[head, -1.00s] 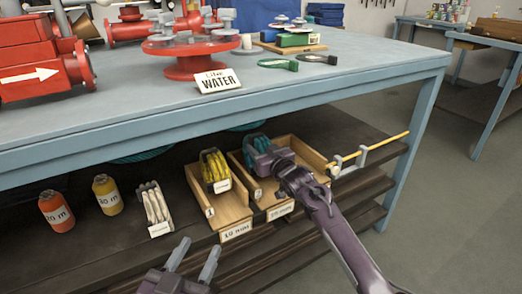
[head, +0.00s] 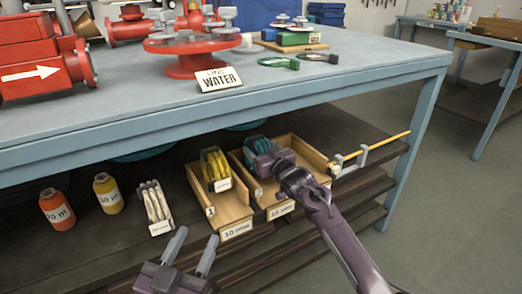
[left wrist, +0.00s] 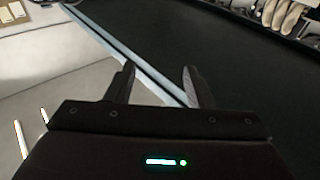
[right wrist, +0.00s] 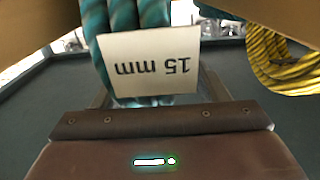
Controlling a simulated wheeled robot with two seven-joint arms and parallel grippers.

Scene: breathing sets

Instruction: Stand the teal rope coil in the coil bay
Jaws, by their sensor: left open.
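The teal rope coil (head: 256,145) is upright at the back of the right-hand wooden bay (head: 312,157) on the shelf under the bench. My right gripper (head: 268,156) reaches into this bay and is right at the coil, hiding part of it. In the right wrist view the coil (right wrist: 122,18), with its white 15 mm tag (right wrist: 150,64), lies between the widely spaced fingers. The tag covers the fingertips, so I cannot tell whether they press on it. My left gripper (head: 190,252) is open and empty in front of the shelf; its fingers also show apart in the left wrist view (left wrist: 158,82).
A yellow rope coil (head: 215,168) stands in the left-hand bay (head: 232,207). A pale coil (head: 155,205) and orange (head: 56,208) and yellow (head: 108,193) bottles stand left. A yellow rod (head: 375,148) on brackets is at right. The bench top (head: 330,90) overhangs.

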